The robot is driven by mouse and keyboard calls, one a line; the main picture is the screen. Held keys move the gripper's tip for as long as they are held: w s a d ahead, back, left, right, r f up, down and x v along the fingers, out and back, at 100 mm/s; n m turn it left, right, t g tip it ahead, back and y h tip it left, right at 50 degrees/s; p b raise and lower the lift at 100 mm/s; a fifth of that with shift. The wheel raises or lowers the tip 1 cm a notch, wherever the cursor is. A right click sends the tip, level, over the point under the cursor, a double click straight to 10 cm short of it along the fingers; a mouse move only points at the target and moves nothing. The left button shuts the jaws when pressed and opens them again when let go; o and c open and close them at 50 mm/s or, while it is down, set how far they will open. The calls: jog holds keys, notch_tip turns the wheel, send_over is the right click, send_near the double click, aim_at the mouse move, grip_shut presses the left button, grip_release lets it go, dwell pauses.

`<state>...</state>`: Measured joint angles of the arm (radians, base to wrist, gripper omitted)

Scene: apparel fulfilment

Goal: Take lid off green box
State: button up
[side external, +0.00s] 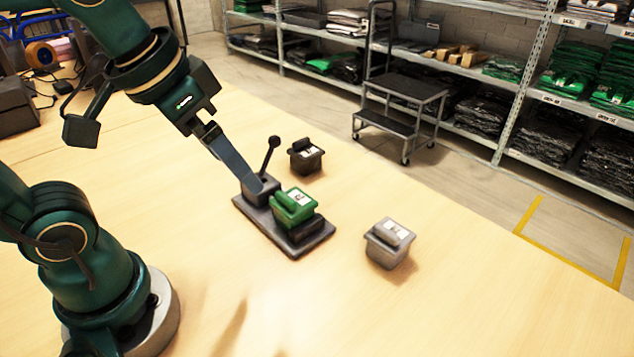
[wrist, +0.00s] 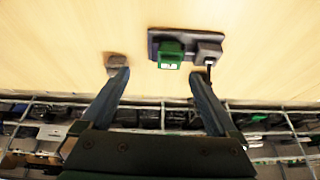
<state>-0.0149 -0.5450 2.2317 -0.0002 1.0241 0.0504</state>
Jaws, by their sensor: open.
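The green box (side external: 293,207) sits on a dark base plate (side external: 312,243), with its green lid and white label on top. It also shows in the wrist view (wrist: 169,55), roughly midway between my fingers in the picture but beyond them. A dark grey block with a black lever (side external: 270,155) stands on the same plate beside the green box. My gripper (side external: 262,189) is open and empty. In the side view its finger overlaps the lever block, and I cannot tell whether they touch. Both fingers show spread apart in the wrist view (wrist: 160,78).
A black lidded box (side external: 305,157) stands on the table behind the plate. A light grey lidded box (side external: 388,244) stands to the right. The table front is clear. Shelves of folded clothing (side external: 575,90) and a step stool (side external: 400,110) are beyond the table.

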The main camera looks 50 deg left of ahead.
jog(key=w+a+f+g, duration=0.1)
jog(key=w+g, duration=0.2)
jog(key=w, duration=0.4)
jog(key=g, duration=0.2)
send_over(288, 195)
notch_tip(288, 195, down, 6)
jog(key=shift+r, duration=0.1)
jog(key=shift+f, duration=2.7)
jog(key=c, duration=1.4)
jog(key=shift+r, duration=0.1)
